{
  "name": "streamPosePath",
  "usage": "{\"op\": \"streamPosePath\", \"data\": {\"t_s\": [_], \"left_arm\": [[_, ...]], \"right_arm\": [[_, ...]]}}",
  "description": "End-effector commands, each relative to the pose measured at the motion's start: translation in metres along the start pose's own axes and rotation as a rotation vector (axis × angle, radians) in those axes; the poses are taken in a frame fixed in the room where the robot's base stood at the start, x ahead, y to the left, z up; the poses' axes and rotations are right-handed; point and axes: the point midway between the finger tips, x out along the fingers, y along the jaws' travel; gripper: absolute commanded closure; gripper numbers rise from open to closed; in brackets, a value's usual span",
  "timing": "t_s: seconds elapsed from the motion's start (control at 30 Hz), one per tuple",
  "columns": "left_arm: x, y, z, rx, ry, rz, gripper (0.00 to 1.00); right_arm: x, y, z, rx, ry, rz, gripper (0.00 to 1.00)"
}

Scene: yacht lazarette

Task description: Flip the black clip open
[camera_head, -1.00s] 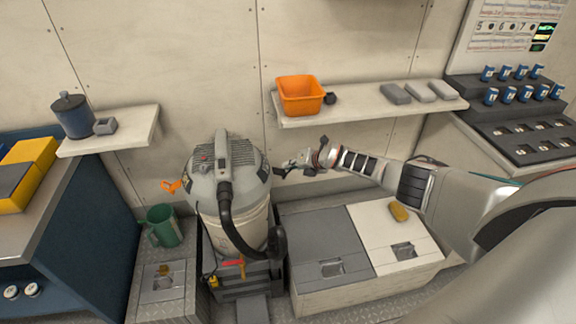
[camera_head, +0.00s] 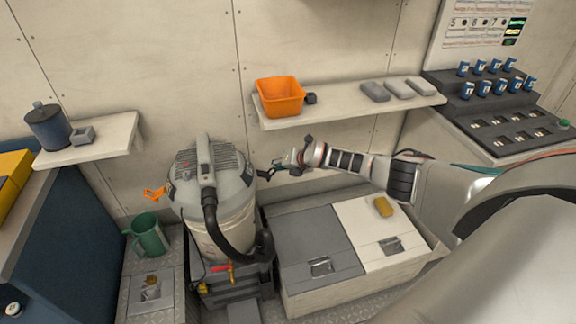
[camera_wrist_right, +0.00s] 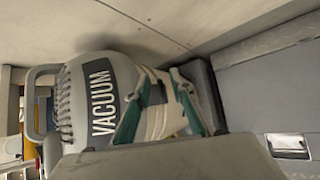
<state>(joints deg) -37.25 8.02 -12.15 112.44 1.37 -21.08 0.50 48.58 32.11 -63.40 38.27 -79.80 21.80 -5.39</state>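The grey vacuum (camera_head: 222,190) stands on a dark base at the centre of the head view. It also fills the middle left of the right wrist view (camera_wrist_right: 88,90). The black clip (camera_wrist_right: 156,94) appears as a dark part on the vacuum's side, between my fingers; its exact position is hard to tell. My right gripper (camera_head: 268,171) is at the vacuum's right side, just below the lid. In the right wrist view its teal-edged fingers (camera_wrist_right: 160,82) are apart, with the vacuum's side beyond them; contact cannot be told. My left gripper is not in view.
An orange clip (camera_head: 154,194) juts from the vacuum's left side. A black hose (camera_head: 222,232) curves down its front. A green jug (camera_head: 148,236) stands left. Grey and white lockers (camera_head: 315,241) are below my right arm. A shelf (camera_head: 345,108) with an orange bin (camera_head: 280,97) is above.

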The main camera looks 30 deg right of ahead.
Motion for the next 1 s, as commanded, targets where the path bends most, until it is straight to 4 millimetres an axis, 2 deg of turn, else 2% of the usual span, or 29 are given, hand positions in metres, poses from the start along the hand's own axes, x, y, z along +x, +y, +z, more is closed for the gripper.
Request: {"op": "streamPosePath", "data": {"t_s": [1.0], "left_arm": [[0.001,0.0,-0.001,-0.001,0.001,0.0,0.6]], "right_arm": [[-0.105,-0.004,-0.004,0.002,0.004,-0.002,0.77]]}}
